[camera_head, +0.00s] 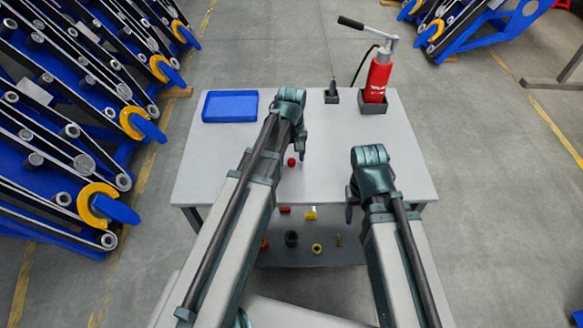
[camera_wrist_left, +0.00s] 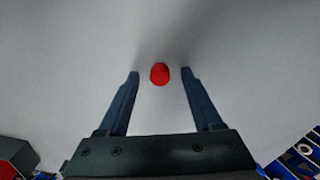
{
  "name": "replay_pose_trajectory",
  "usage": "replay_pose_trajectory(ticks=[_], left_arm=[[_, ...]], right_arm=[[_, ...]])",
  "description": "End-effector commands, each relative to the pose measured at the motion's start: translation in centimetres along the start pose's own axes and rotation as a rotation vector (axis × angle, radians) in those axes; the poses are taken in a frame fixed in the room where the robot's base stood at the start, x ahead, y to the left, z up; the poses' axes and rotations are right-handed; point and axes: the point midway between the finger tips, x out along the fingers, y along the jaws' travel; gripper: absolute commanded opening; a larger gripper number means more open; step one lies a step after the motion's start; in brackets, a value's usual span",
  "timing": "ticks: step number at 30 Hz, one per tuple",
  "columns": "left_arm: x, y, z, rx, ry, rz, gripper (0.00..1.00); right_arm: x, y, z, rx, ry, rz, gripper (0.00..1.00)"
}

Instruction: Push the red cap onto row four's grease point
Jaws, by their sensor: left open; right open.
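The red cap (camera_head: 291,162) stands on the grey table top (camera_head: 345,150), near its middle. In the left wrist view the red cap (camera_wrist_left: 160,74) lies between the tips of my open left gripper (camera_wrist_left: 161,76), with a gap on each side. In the head view my left gripper (camera_head: 300,143) is just above and beside the cap, partly hidden by its own arm. My right gripper (camera_head: 350,203) is at the table's front right edge, away from the cap, with its fingers mostly hidden. I cannot tell which grease point belongs to row four.
A blue tray (camera_head: 231,106) lies at the table's back left. A red grease pump (camera_head: 377,78) stands in a holder at the back right, beside a small dark holder (camera_head: 332,93). Small parts lie on a lower shelf. Blue row units (camera_head: 75,120) with yellow rings stand at left.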

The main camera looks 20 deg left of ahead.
Motion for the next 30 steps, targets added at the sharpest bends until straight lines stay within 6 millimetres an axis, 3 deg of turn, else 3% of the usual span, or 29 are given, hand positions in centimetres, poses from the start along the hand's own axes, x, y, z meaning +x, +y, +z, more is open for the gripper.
replay_pose_trajectory(ticks=[8,19,30], left_arm=[[0.22,0.0,-0.01,0.0,0.0,0.0,0.65],[0.22,0.0,-0.01,0.0,0.0,0.0,0.0],[0.18,0.0,-0.01,0.0,0.0,0.0,0.0]], right_arm=[[0.22,-0.02,-0.01,0.0,0.0,0.0,0.58],[0.22,-0.02,-0.01,0.0,0.0,0.0,0.58],[0.18,-0.02,-0.01,0.0,0.0,0.0,0.58]])
